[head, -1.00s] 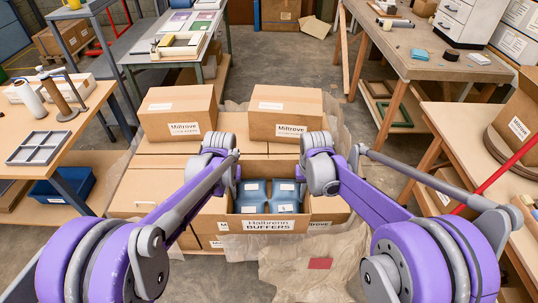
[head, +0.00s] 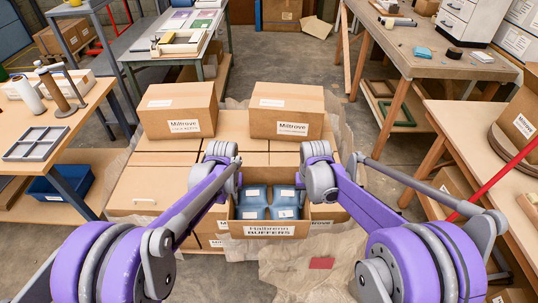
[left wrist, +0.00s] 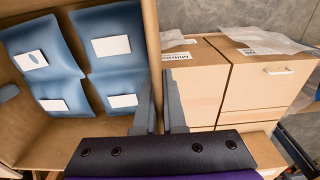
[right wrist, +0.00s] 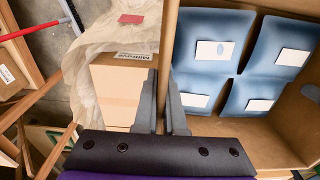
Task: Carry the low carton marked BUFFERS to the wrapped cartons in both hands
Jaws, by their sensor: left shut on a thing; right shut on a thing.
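The low open carton marked BUFFERS (head: 271,230) is held level between my two grippers, with several blue padded packs with white labels inside. In the head view it overlaps the front of the wrapped cartons (head: 150,185); I cannot tell the gap below it. My left gripper (left wrist: 160,100) is shut on one side wall of the carton. My right gripper (right wrist: 166,97) is shut on the opposite wall. In the head view the forearms partly hide both grippers. Two Miltrove cartons (head: 178,110) (head: 286,111) stand on the back of the stack.
Crumpled wrapping film (head: 290,270) and a red card (head: 321,263) lie in front of the stack. A workbench (head: 60,125) stands left, another bench (head: 480,135) right, with a red bar (head: 500,168) slanting beside it. Bare floor shows behind the stack.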

